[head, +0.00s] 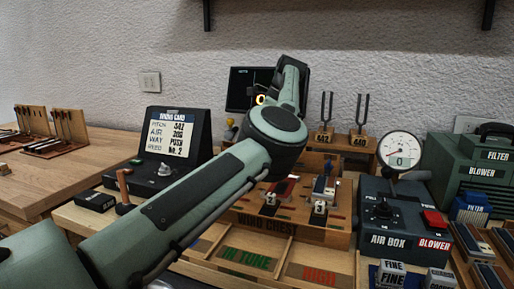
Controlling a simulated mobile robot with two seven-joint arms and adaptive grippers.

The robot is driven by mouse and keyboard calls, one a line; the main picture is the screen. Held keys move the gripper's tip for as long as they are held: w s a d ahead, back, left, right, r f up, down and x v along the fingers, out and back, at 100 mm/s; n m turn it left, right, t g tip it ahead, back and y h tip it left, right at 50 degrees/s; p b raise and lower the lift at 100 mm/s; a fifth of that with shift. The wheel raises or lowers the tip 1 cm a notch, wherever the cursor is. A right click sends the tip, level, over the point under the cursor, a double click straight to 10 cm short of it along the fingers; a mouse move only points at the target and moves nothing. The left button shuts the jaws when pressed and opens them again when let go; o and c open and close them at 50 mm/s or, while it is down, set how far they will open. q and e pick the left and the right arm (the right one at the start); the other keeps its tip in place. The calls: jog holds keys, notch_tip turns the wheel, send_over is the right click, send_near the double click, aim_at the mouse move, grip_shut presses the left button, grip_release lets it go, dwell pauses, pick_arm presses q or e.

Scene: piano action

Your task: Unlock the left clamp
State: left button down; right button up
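The wooden wind chest (290,228) stands in the middle of the bench, with its front label partly readable. Two small silver clamps sit on its top: the left clamp (270,199) by a dark red piece, and the right clamp (320,206) by a grey-blue piece. I cannot tell whether either clamp is locked. My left arm crosses from the lower left to above the chest and hides its back left part. No fingers of my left gripper can be made out; the arm links hide that area. My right gripper is out of view.
A dark card stand (172,143) is behind my arm at left. Tuning forks (361,115) stand behind the chest. The air box (384,211) with a round gauge (401,150) and a red blower button (434,219) is at right. Labelled trays (319,272) lie in front.

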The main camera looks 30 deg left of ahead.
pick_arm(q)
jog(key=c, duration=1.4)
grip_release()
jog(key=shift+c, duration=0.2)
